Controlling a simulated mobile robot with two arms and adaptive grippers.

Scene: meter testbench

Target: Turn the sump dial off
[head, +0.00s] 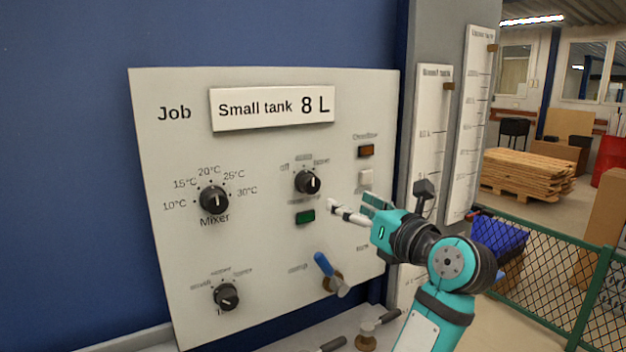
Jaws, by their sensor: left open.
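A pale panel (180,265) carries several black dials. I cannot read which one is the sump dial. The upper middle dial (307,182) has small blurred labels around it and a green button (305,217) below. The Mixer dial (214,199) has a temperature scale. A lower left dial (226,297) has blurred labels. My left gripper (350,207) is open and empty in front of the panel, to the lower right of the upper middle dial and apart from it. My right gripper is not in view.
A blue-handled lever (328,268) sits low on the panel, below my gripper. An amber light (366,151) and a white button (366,177) are above it. Tank gauges (432,145) stand to the right. A green mesh fence (540,275) is at the far right.

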